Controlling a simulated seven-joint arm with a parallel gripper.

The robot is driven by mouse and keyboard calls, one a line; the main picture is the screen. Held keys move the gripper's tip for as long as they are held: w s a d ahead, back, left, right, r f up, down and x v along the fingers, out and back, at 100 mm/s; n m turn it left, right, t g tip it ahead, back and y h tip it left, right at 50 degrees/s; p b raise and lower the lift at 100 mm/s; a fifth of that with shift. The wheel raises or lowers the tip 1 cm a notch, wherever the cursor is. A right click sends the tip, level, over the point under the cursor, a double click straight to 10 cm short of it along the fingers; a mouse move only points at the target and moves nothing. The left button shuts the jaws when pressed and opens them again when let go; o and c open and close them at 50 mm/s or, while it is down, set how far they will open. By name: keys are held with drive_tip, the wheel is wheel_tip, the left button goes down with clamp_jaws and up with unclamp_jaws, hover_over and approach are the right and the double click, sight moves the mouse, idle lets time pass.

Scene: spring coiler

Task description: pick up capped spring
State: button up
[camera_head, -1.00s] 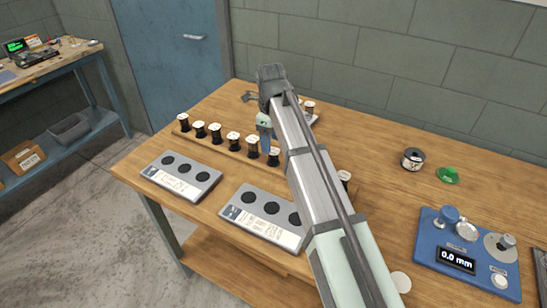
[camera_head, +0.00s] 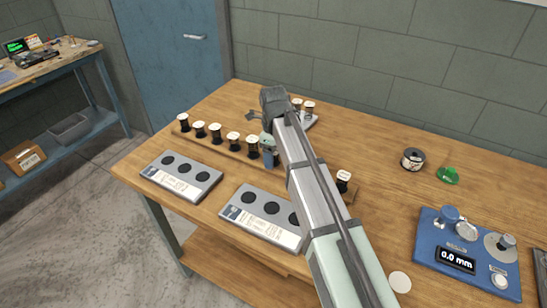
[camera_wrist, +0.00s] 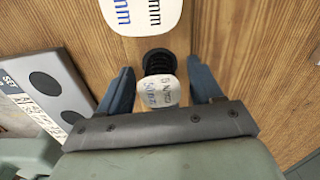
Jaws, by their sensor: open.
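Capped springs, dark coils with white labelled caps, stand upright in a row on a wooden strip. One of them (camera_head: 233,139) shows near the row's middle in the head view. In the wrist view a capped spring (camera_wrist: 158,92) lies between the fingers of my gripper (camera_wrist: 160,72), with gaps visible on both sides. Another capped spring (camera_wrist: 140,14) shows beyond it at the top edge. In the head view my gripper (camera_head: 268,157) is low at the row, just right of a capped spring (camera_head: 252,147), and hides the one between its fingers. My gripper is open.
Two grey trays with dark round holes (camera_head: 181,176) (camera_head: 263,217) lie in front of the row. Another capped spring (camera_head: 344,181) stands right of my arm. A blue gauge (camera_head: 468,254), a spool (camera_head: 412,159) and a green item (camera_head: 448,175) sit on the right.

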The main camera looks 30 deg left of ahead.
drive_tip(key=c, duration=1.1)
drive_tip(key=shift+r, duration=0.15)
